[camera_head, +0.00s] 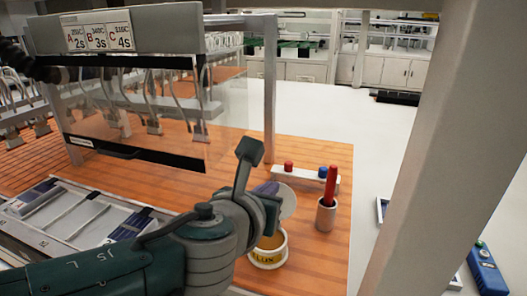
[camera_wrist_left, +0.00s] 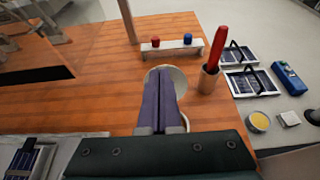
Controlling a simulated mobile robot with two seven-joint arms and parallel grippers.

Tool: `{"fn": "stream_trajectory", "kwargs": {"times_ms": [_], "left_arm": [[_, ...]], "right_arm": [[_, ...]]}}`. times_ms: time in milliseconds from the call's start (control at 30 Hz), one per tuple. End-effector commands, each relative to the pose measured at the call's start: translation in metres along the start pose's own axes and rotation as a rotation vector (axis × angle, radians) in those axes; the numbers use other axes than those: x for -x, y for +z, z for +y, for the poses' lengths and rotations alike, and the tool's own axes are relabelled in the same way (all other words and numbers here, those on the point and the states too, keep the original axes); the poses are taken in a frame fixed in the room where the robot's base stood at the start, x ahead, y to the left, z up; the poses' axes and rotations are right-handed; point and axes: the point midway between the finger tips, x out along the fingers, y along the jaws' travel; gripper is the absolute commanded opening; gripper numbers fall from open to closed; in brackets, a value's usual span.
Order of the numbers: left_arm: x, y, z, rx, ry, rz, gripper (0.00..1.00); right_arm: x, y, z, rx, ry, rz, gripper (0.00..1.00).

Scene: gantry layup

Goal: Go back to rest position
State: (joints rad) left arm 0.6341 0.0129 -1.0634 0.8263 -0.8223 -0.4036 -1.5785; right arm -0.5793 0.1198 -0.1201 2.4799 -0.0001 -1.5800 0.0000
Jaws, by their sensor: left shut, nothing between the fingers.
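My left arm comes in from the lower left in the head view. Its gripper (camera_head: 268,188) is over the wooden table (camera_head: 325,250), partly hidden by the wrist. In the left wrist view the two purple fingers of the left gripper (camera_wrist_left: 159,85) lie side by side, closed with nothing between them. They point toward the table, in front of a pale round disc (camera_wrist_left: 178,76). I cannot tell the gap between the fingers and the disc. My right gripper is in neither view.
A flux pot (camera_head: 268,258) stands close beside my left wrist. A cup (camera_head: 326,217) with a red stick and a small stand (camera_head: 305,178) with red and blue buttons are to its right. A transparent panel (camera_head: 170,120) stands left. A grey post (camera_head: 440,150) rises at right.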

Motion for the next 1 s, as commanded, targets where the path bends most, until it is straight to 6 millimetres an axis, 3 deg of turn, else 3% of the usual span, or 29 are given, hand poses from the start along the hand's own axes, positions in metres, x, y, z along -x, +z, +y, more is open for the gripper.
{"fn": "stream_trajectory", "kwargs": {"times_ms": [33,200,467,567,667,767,900,1000], "left_arm": [[0.014,0.006,0.000,0.001,-0.002,0.003,0.00],[0.041,0.004,-0.002,0.001,-0.007,0.002,0.00],[0.062,0.001,-0.003,0.014,-0.006,0.001,0.00],[0.071,-0.002,-0.004,0.150,0.017,0.013,0.00],[0.088,-0.010,-0.001,0.493,0.090,0.046,0.00],[0.117,-0.026,0.013,0.996,0.231,0.090,0.00],[0.173,-0.058,0.039,1.707,0.511,0.119,0.00],[0.217,-0.079,0.055,2.122,0.730,0.095,0.00]], "right_arm": [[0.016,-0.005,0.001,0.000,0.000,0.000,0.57],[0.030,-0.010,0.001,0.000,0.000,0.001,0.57],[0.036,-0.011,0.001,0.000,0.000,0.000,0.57],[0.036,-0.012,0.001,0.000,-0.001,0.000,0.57],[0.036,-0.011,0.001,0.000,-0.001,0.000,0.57],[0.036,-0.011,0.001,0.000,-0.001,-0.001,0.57],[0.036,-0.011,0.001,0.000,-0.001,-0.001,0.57],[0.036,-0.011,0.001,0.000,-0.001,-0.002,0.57]]}}
